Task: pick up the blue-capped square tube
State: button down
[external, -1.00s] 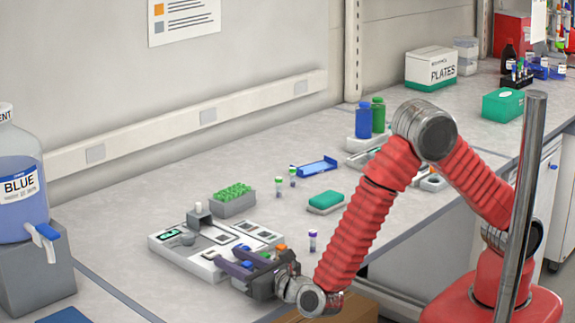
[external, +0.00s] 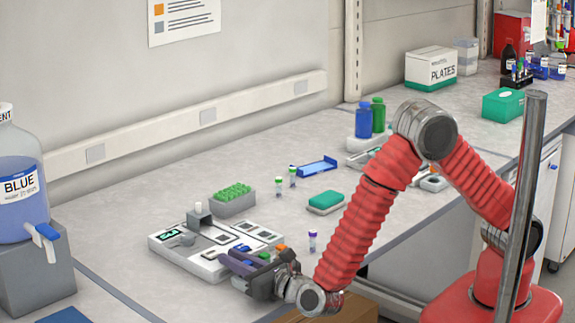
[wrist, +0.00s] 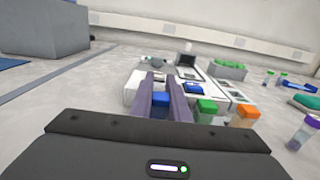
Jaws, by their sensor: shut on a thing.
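My gripper (external: 230,259) is low at the front edge of a white instrument in the external view. In the wrist view its fingers (wrist: 164,78) are shut on the tube. Whether the tube is off its support cannot be told.
A green-capped tube (wrist: 207,108) and an orange-capped tube (wrist: 247,113) stand close to the right of my fingers. The white instrument (external: 196,264) lies beyond the fingertips.

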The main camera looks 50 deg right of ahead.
notch_tip(320, 180, up, 10)
dwell(0.6)
